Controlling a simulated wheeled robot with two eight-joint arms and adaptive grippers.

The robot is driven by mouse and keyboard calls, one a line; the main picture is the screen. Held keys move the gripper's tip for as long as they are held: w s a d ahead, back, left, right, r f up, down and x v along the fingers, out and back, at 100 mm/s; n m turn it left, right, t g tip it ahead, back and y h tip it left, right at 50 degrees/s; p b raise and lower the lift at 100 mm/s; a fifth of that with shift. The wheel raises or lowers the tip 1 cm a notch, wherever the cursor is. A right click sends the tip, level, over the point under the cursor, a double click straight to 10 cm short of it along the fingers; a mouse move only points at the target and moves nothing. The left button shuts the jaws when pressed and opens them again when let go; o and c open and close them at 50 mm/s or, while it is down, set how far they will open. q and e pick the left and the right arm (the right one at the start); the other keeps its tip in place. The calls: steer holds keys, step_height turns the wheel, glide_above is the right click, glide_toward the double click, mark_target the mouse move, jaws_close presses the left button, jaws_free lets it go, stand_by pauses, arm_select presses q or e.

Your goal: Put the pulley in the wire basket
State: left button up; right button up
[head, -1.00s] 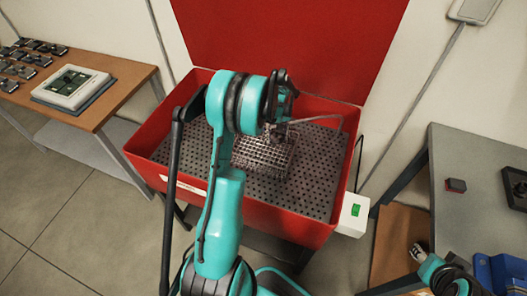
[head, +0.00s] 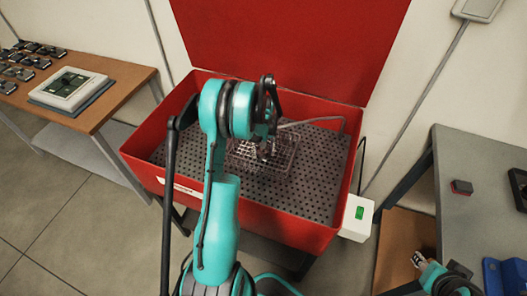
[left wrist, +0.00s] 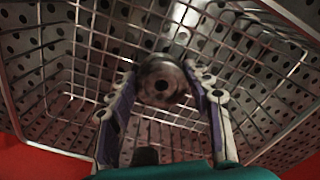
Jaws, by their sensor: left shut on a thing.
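The pulley (left wrist: 162,80) is a round, dark metal part with a hole in its middle, seen close up in the left wrist view. My left gripper (left wrist: 162,88) is shut on it, with one finger at each side. Behind and around them in that view is the wire mesh of the wire basket (left wrist: 60,100). In the head view the wire basket (head: 285,163) stands on the perforated floor of a red tub. My left gripper (head: 265,145) is over the basket there, and my arm hides much of it. How far the pulley is from the basket's bottom is unclear.
The red tub (head: 265,212) has high walls and a raised red lid (head: 290,45) behind. A white switch box (head: 356,217) is at its right. A wooden table (head: 120,95) stands left, a grey table (head: 470,150) right.

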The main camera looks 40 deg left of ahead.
arm_select(q)
steer(key=o, duration=0.8)
steer(key=shift+f, duration=0.25)
steer(key=o, duration=0.4)
steer(key=shift+r, duration=0.1)
steer(key=shift+r, duration=0.1)
